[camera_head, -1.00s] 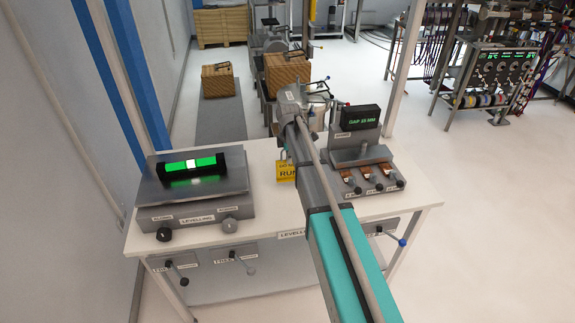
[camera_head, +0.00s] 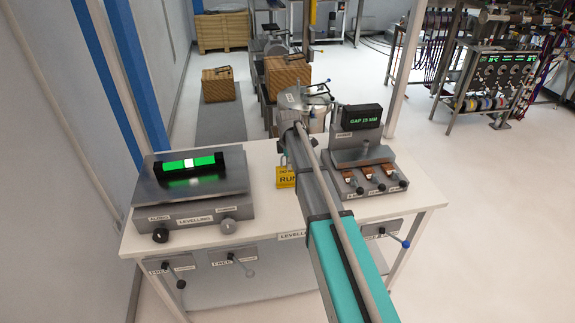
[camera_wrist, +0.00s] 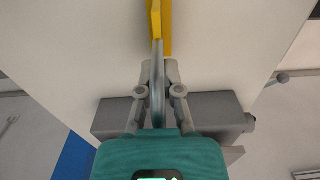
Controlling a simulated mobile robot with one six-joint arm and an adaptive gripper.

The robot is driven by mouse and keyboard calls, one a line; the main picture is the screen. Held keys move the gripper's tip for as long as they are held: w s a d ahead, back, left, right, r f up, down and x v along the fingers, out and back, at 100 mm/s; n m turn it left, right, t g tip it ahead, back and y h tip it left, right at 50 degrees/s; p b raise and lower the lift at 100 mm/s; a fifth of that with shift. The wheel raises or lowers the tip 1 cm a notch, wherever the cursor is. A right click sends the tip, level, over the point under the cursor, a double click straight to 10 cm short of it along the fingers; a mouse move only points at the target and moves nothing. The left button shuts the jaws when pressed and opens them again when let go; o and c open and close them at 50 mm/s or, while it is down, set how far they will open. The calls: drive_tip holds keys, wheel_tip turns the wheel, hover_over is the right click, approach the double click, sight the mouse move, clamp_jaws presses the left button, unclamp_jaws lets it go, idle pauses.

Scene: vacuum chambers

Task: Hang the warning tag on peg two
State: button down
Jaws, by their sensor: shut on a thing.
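The warning tag (camera_head: 286,177) is a yellow plate with dark lettering, of which "RUN" is readable. In the head view it shows upright just left of my arm, over the white bench. In the wrist view the yellow tag (camera_wrist: 165,28) is at the top, seen nearly edge-on, with a grey metal shackle running down from it. My gripper (camera_wrist: 159,72) is shut on that shackle, one finger on each side. In the head view my arm mostly hides the gripper. I cannot pick out peg two in either view.
The white bench (camera_head: 265,235) carries a levelling unit (camera_head: 190,190) with a green display at left and a gap gauge (camera_head: 362,118) with several knobs at right. Levers (camera_head: 243,265) stick out below its front edge. Bench top between the units is mostly clear.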

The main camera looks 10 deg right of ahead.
drive_tip(key=shift+f, duration=0.2)
drive_tip(key=c, duration=0.8)
unclamp_jaws()
drive_tip(key=shift+r, duration=0.15)
wheel_tip(320, 180, up, 14)
drive_tip(key=p, duration=1.3)
drive_tip(key=shift+w+a+f+p, duration=0.1)
drive_tip(key=shift+f+p, duration=0.1)
drive_tip(key=shift+p, duration=0.1)
drive_tip(key=s+m, duration=1.7)
drive_tip(key=s, duration=1.2)
drive_tip(key=shift+s+a, duration=0.15)
drive_tip(key=shift+s, duration=0.1)
